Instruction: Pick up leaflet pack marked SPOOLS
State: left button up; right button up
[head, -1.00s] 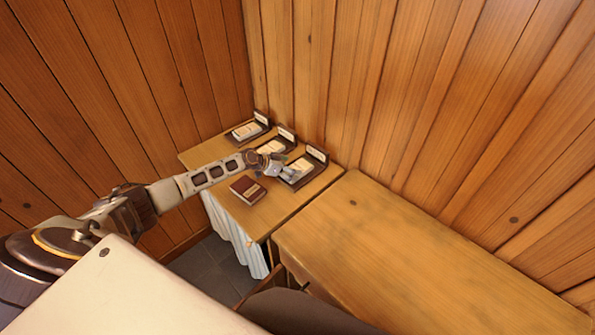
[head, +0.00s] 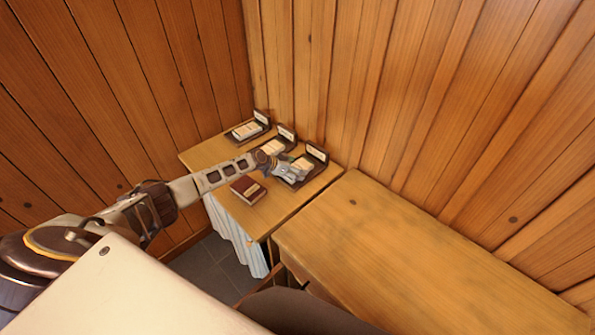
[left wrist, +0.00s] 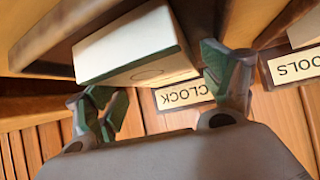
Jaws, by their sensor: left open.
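My left gripper (head: 289,172) is open at the nearest of three small dark trays on the far table. In the left wrist view its fingers (left wrist: 162,92) are spread on either side of a pale, block-like leaflet pack (left wrist: 135,45), with no clear grip on it. Behind that pack is a label reading CLOCK (left wrist: 184,94). A second label, cut off at the right edge, shows only OOLS (left wrist: 294,67); its first letters are out of view. Part of another pale pack (left wrist: 304,32) shows above that label. My right gripper is not in view.
The middle tray's pack (head: 271,147) and the far tray's pack (head: 246,131) stand in line toward the corner. A dark red book (head: 247,190) lies in front on the table. A bare wooden table (head: 400,250) adjoins at right. Plank walls stand close behind.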

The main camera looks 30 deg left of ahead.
pick_arm(q)
jog(key=c, duration=1.1)
jog(key=shift+o, duration=0.2)
jog(key=shift+r, duration=0.1)
notch_tip(320, 180, up, 10)
dwell(0.6)
